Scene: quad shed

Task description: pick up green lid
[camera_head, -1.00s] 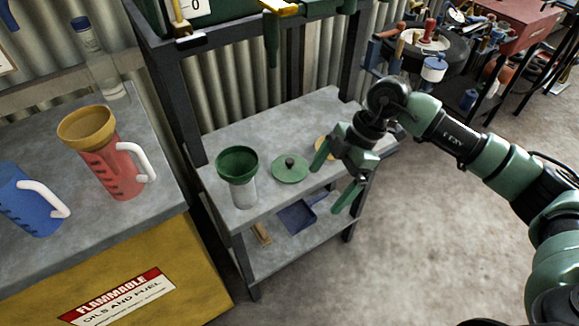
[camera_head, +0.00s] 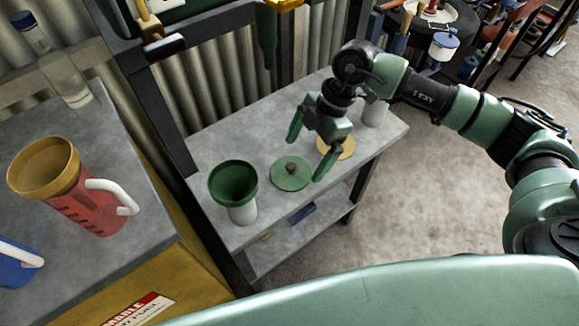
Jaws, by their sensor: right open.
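The green lid (camera_head: 290,174) is a flat round disc with a dark knob in its middle. It lies on the grey shelf top (camera_head: 270,213), between a green funnel and a yellow lid. My right gripper (camera_head: 308,161) is open and empty, its two green fingers pointing down. In the picture one finger is just above the lid and the other at its right edge; the gripper looks higher than the lid, but the exact gap cannot be told. My left gripper does not show.
A yellow lid (camera_head: 343,147) lies to the right, partly behind my gripper, with a pale container (camera_head: 374,112) beyond. A red jug (camera_head: 95,208) stands on the left cabinet.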

